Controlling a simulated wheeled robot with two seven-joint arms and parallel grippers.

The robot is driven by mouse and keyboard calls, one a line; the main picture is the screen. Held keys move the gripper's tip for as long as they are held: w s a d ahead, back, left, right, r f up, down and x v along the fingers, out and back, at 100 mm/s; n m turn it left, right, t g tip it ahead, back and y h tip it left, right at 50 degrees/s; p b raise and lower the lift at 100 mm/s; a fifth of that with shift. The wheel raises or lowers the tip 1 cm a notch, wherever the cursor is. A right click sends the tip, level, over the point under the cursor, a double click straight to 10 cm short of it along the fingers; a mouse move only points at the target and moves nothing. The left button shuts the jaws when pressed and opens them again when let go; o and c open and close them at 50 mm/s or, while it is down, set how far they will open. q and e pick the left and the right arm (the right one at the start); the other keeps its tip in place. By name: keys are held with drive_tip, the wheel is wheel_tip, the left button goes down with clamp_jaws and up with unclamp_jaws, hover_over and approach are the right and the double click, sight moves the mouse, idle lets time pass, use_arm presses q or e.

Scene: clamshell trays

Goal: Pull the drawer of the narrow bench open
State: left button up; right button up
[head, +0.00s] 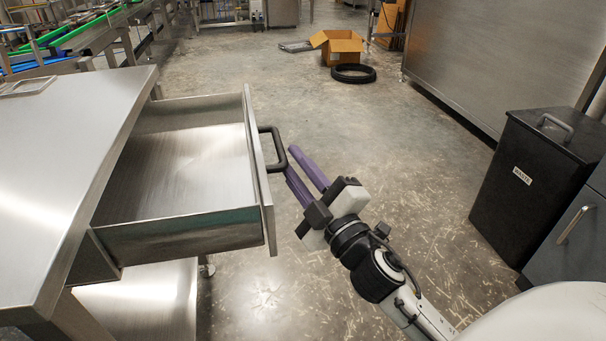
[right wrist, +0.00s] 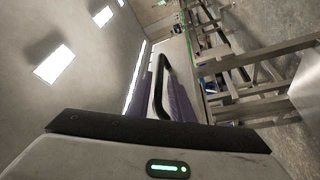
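The narrow bench (head: 60,135) is a steel table at the left of the head view. Its drawer (head: 190,165) is pulled well out; the inside is bare and empty. A black bar handle (head: 281,148) is on the drawer's front panel (head: 259,170), and the handle also shows in the right wrist view (right wrist: 164,75). My right gripper (head: 289,158) has its purple fingers apart, with the tips at the handle. In the right wrist view the handle lies between the fingers, with a gap visible beside it. My left gripper is not in view.
A black waste bin (head: 525,185) and a grey cabinet (head: 572,235) stand at the right. A cardboard box (head: 340,50) and a black ring (head: 353,74) lie on the floor at the back. The concrete floor between the drawer and the bin is clear.

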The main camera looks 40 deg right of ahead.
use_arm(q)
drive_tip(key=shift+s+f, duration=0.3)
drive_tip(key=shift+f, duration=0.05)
use_arm(e)
drive_tip(key=shift+v, duration=1.7)
